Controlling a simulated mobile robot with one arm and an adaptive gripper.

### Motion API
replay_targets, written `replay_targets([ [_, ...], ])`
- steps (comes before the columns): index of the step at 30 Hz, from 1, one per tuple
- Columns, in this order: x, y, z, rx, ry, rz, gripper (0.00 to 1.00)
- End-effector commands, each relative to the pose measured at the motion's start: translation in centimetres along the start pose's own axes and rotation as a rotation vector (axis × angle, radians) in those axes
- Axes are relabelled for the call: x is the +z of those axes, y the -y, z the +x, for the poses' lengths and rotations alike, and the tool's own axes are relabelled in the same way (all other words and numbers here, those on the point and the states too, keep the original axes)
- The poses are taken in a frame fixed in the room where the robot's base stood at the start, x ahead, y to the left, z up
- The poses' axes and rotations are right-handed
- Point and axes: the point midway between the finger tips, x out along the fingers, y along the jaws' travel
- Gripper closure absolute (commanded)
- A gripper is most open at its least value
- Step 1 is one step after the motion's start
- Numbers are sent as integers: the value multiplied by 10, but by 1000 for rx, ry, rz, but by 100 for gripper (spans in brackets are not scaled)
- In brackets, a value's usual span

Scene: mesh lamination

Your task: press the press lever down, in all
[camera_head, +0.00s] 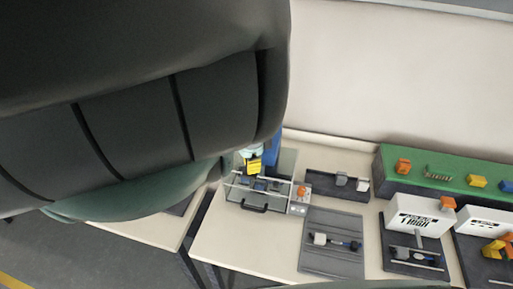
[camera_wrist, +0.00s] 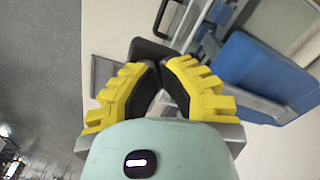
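In the head view my gripper (camera_head: 254,167) shows as a small yellow patch over the left end of the bench, mostly hidden behind my dark arm. It is beside a blue upright part (camera_head: 272,150), which seems to belong to the press. In the wrist view my yellow gripper fingers (camera_wrist: 160,68) come together at their tips, and I see nothing between them. A dark grey block (camera_wrist: 146,50) lies just beyond the tips; I cannot tell whether it is the press lever or whether they touch. A large blue part (camera_wrist: 265,72) is at the right.
A metal-framed fixture (camera_head: 272,190) with a dark handle and an orange knob stands below my gripper. To its right are a grey tray (camera_head: 330,262), a dark rack (camera_head: 322,184), a white labelled box (camera_head: 420,218) and a green shelf (camera_head: 440,178) with small parts.

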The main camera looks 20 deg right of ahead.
Motion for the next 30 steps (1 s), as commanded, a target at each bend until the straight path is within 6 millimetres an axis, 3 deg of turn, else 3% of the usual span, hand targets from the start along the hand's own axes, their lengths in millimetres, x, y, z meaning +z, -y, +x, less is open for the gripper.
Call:
replay_targets([
  [15,0,-1,28,3,1,0,100],
  [23,0,-2,24,5,2,0,100],
  [30,1,-2,6,5,2,0,100],
])
